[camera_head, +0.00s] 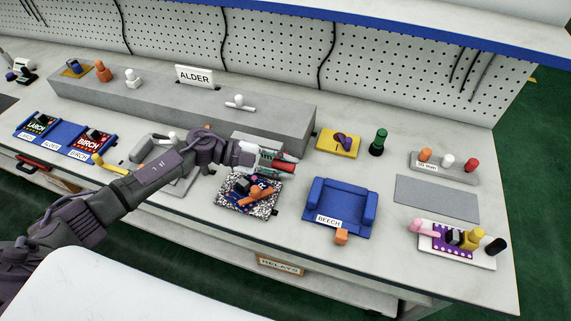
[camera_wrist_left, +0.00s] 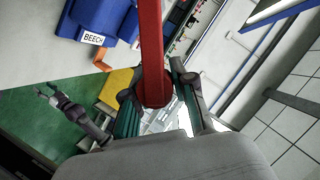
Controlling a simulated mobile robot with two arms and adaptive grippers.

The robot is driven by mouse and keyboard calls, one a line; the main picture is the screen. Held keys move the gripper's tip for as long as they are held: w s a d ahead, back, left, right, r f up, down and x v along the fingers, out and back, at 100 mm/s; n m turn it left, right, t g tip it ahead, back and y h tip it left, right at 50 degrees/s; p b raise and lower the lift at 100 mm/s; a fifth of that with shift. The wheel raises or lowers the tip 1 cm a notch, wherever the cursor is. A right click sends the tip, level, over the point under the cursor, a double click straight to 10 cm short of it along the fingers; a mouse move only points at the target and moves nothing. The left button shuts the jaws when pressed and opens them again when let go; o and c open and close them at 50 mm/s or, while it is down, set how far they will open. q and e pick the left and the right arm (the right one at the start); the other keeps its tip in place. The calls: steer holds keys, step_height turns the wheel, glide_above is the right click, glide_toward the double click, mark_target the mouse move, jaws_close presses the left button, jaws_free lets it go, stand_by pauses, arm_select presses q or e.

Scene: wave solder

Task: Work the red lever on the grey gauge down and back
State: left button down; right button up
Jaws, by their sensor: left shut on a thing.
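My left gripper (camera_head: 268,161) reaches in from the left over the middle of the bench. It is shut on the red lever (camera_head: 283,167), which sticks out to the right past the fingertips. In the left wrist view the red lever (camera_wrist_left: 150,45) runs down between the two fingers of the left gripper (camera_wrist_left: 155,95). The grey gauge (camera_head: 258,138) shows only in part behind the gripper; the hand hides most of it. My right gripper (camera_wrist_left: 46,91) shows small at the left of the left wrist view, over green floor, with its fingers apart.
A speckled tray (camera_head: 225,207) with several loose parts lies just below the gripper. The blue BEECH holder (camera_head: 347,217), a yellow pad (camera_head: 328,147) and a green peg (camera_head: 378,142) stand to the right. A long grey ledge (camera_head: 290,129) runs behind.

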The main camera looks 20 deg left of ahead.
arm_select(q)
steer(key=c, duration=0.9)
jaws_free()
steer(key=shift+a, duration=0.1)
steer(key=v, duration=1.2)
steer(key=shift+r, duration=0.1)
